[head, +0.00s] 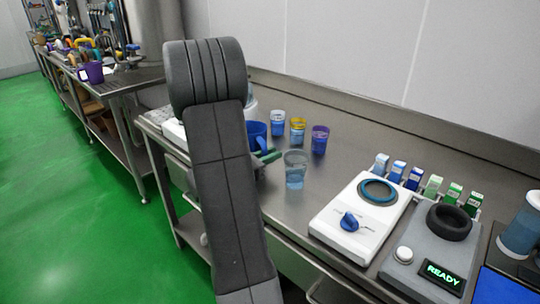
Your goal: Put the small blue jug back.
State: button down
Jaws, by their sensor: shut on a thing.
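The small blue jug (258,132) shows just right of my arm, above the steel counter; its left side is hidden behind my arm. My gripper (264,160) is mostly hidden behind my arm, with a bit showing at the jug's lower part. It is shut on the jug. A green edge (270,156) shows beside it; I cannot tell what it belongs to. Whether the jug touches the counter is hidden.
Cups with blue (277,122), yellow (297,130) and purple (319,139) stand behind, and a clear cup (295,170) in front. A white device (345,216), a grey READY device (432,254) and several cartons (414,178) stand right. A purple jug (92,72) is on the far-left table.

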jog(key=shift+f, duration=0.15)
jog(key=c, duration=1.4)
grip_release()
jog(key=shift+o, duration=0.2)
jog(key=shift+a+r, duration=0.15)
jog(key=shift+r, duration=0.05)
jog(key=v, duration=1.1)
jog(key=shift+s+a, duration=0.25)
jog(key=shift+s, duration=0.05)
